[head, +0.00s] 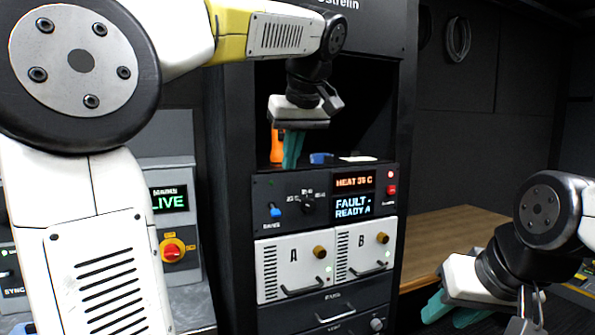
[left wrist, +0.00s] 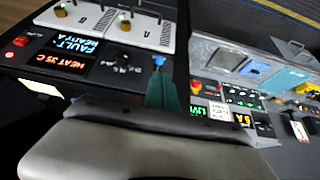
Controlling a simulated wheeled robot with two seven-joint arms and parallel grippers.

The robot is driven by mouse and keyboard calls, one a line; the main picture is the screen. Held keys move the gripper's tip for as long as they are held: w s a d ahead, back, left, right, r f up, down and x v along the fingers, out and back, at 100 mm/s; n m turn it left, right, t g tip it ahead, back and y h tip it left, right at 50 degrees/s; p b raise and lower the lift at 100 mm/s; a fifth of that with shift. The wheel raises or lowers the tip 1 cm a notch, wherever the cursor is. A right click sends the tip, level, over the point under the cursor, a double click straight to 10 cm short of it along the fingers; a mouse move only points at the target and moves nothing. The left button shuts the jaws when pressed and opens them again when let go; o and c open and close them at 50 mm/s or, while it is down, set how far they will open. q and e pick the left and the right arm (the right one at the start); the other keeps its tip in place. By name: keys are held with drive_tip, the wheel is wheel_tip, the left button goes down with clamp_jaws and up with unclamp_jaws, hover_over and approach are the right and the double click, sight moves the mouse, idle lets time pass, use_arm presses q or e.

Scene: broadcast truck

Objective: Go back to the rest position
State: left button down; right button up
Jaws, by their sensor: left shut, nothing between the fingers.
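My left gripper (head: 292,150) hangs fingers down in front of the open rack bay, just above the control panel. Its teal fingers are together with nothing between them; they also show in the left wrist view (left wrist: 162,90). My right gripper (head: 450,314) is low at the right, near the wooden desk. Its teal fingers look apart, with no object seen between them. Part of it is cut off by the frame's bottom edge.
The rack panel (head: 262,192) has a blue switch, a knob and displays reading HEAT and FAULT - READY A. Modules A (head: 294,270) and B (head: 363,250) sit below. An orange flashlight (head: 277,146) stands in the bay.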

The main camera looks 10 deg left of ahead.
use_arm(q)
drive_tip(key=shift+s+d+r, duration=0.25)
drive_tip(key=shift+s+r, duration=0.1)
drive_tip(key=shift+r, duration=0.1)
drive_tip(key=s+f+m+h, duration=0.2)
drive_tip(key=s+f+m, duration=0.1)
drive_tip(key=s+f, duration=0.5)
drive_tip(key=s+f+m+t+h, duration=0.1)
drive_tip(key=s+f+m+h, duration=0.2)
drive_tip(key=s+f, duration=0.5)
wheel_tip(320, 180, down, 6)
drive_tip(key=shift+a+r+m, duration=0.2)
drive_tip(key=shift+a+m, duration=0.2)
drive_tip(key=shift+m, duration=0.3)
